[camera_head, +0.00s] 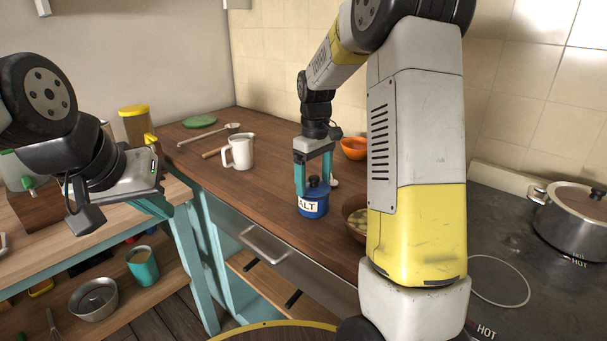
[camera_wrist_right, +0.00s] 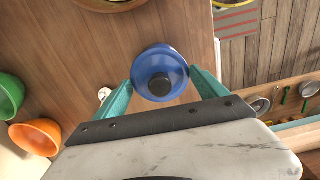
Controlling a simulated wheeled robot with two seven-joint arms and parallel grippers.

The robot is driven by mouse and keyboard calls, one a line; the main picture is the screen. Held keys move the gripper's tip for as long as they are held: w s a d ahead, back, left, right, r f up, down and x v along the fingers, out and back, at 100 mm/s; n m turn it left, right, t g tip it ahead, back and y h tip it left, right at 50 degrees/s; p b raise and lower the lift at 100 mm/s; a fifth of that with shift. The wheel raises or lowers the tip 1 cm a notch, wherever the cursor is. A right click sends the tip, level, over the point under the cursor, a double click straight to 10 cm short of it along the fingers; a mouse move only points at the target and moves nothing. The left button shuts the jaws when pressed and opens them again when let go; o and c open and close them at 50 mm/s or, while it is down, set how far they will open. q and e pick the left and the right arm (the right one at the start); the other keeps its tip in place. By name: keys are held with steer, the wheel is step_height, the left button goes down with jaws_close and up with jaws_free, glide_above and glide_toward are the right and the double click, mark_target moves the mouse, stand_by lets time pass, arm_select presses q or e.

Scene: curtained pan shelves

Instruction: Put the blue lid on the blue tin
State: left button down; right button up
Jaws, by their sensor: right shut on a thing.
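The blue tin (camera_head: 312,208) with a white label ending in "ALT" stands upright on the wooden counter. The blue lid (camera_head: 317,187), with a black knob, is at the top of the tin. It also shows in the right wrist view (camera_wrist_right: 148,66), from above, between the teal fingers. My right gripper (camera_head: 314,187) points down over the tin and is shut on the lid. The lid hides the tin in the wrist view; I cannot tell whether it is fully seated. My left gripper (camera_head: 152,206) is off to the left, away from the tin; its jaw gap is not clear.
A white mug (camera_head: 239,152) stands left of the tin. An orange bowl (camera_head: 354,149) is behind, and a brown bowl (camera_head: 355,214) is close on the right. A lidded pot (camera_head: 573,224) stands on the hob. The counter between mug and tin is clear.

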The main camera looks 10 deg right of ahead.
steer(key=shift+f, duration=0.5)
steer(key=o, duration=1.3)
steer(key=shift+r, duration=0.1)
step_height(320, 180, up, 7)
steer(key=shift+r, duration=0.3)
